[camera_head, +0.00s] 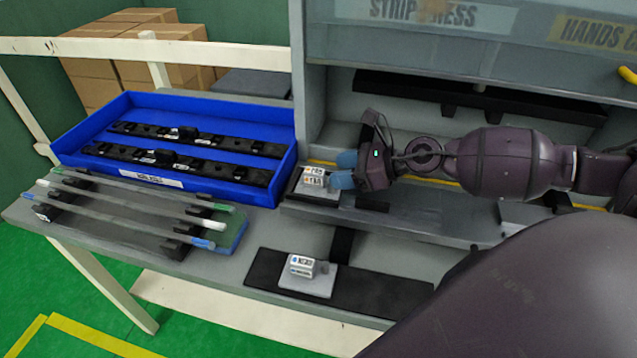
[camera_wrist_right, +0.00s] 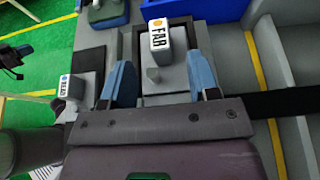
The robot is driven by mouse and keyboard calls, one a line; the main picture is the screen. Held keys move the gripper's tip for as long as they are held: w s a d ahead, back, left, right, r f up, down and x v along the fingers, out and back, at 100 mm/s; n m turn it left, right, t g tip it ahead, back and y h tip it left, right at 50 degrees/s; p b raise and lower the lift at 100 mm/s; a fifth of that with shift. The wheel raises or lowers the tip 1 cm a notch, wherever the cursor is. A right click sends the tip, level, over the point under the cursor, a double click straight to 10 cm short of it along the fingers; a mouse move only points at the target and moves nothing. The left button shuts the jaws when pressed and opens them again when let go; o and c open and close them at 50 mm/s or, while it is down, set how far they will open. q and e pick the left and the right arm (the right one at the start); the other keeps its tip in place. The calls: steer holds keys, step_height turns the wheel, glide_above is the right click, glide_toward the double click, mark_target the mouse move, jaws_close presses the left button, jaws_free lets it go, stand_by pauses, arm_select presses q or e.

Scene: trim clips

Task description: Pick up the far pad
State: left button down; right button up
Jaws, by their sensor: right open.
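The far pad (camera_head: 318,190) is a grey block on a plate, with a white label reading FAR, on the raised ledge of the bench. In the right wrist view the far pad (camera_wrist_right: 152,73) lies between the fingers. My right gripper (camera_head: 343,170) is open, its blue fingertips at the pad's right side in the head view. In the wrist view the right gripper (camera_wrist_right: 160,85) has one finger on each side, with gaps to the pad's knob. Whether either finger touches the plate is unclear.
A similar near pad (camera_head: 308,281) sits on a dark mat (camera_head: 375,295) closer to me. A blue tray (camera_head: 110,112) with black strips is at the left. A rack of thin rods (camera_head: 130,205) lies before it. A grey cabinet (camera_head: 400,40) rises behind the ledge.

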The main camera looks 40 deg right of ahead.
mark_target(322, 172)
steer(key=shift+p+x, duration=0.6)
steer(key=shift+x, duration=2.35)
steer(key=shift+r, duration=0.1)
jaws_close()
